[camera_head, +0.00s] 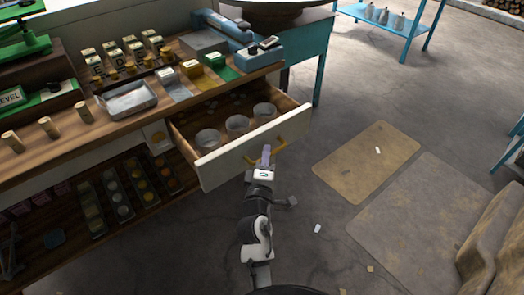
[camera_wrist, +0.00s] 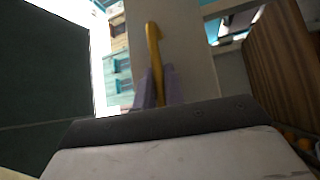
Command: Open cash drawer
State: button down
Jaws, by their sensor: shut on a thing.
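The cash drawer (camera_head: 225,163) is pulled well out of the wooden counter, with its pale front panel facing me. My gripper (camera_head: 266,152) is at the drawer front, shut on the handle. In the wrist view its purple-grey fingers (camera_wrist: 158,88) sit around the handle's near end, and the exact contact is partly hidden.
The counter (camera_head: 80,135) holds a metal tray (camera_head: 128,100), small jars and a blue device (camera_head: 258,55). A lower shelf (camera_head: 120,215) with filled trays is left of the drawer. Mats (camera_head: 368,160) and small scraps lie on the floor at the right, which is otherwise mostly open.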

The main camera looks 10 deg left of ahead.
jog(key=c, duration=1.5)
grip_release()
